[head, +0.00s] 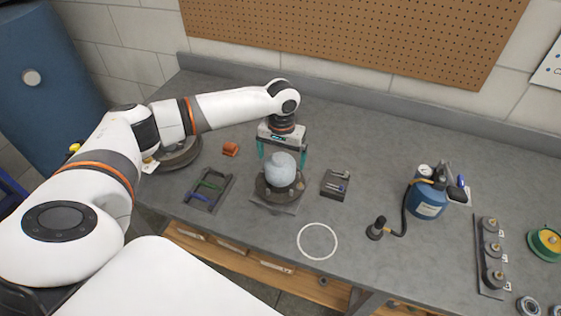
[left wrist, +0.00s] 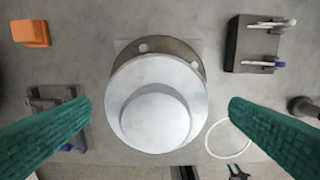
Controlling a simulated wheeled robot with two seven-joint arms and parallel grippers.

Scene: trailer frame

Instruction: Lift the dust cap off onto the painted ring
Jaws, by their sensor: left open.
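The dust cap (head: 280,170) is a pale grey domed cap sitting on a dark round flanged hub (head: 264,192) on the bench. In the left wrist view the cap (left wrist: 155,105) lies below and between my fingers, with part of the hub flange (left wrist: 180,48) showing behind it. My left gripper (head: 282,156) is open above the cap, its green fingers on either side. In the left wrist view the fingers (left wrist: 160,112) stand apart from the cap. The painted ring (head: 317,241) is a white circle on the bench, empty, right and nearer. My right gripper is out of view.
An orange block (head: 231,149) and a tray with coloured-handled tools (head: 209,189) lie left of the hub. A small dark rack (head: 336,184) stands close on its right. A blue bottle with a hose (head: 428,198) stands farther right. The bench around the ring is clear.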

